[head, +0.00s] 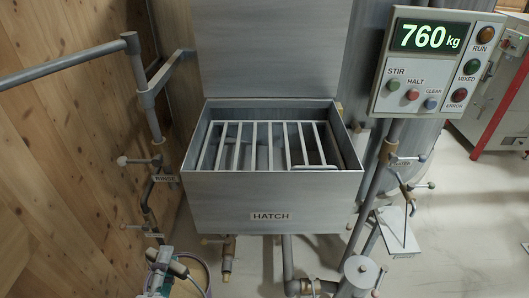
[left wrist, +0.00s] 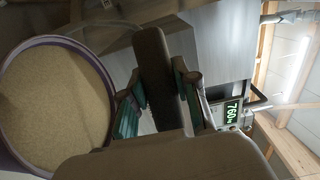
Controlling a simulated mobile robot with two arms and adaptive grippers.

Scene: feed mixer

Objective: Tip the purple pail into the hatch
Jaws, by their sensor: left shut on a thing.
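The purple pail (head: 205,276) shows only in part at the bottom left of the head view. In the left wrist view its purple rim (left wrist: 97,66) surrounds tan grainy feed (left wrist: 50,100) that fills much of the opening. My left gripper (head: 168,264) is shut on the pail at its near left side; the exact grip is partly hidden. The hatch (head: 230,205) is a grey metal box, open at the top, with its lid raised behind. A white bar grate (head: 255,145) lies across its opening. The pail is below and left of the hatch. My right gripper is not in view.
A control panel (head: 430,65) at the right reads 760 kg. A rinse pipe with valve (head: 156,160) stands left of the hatch, close to the wooden wall (head: 60,150). Pipes and valves (head: 228,262) hang below the hatch. Clear floor shows at the right.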

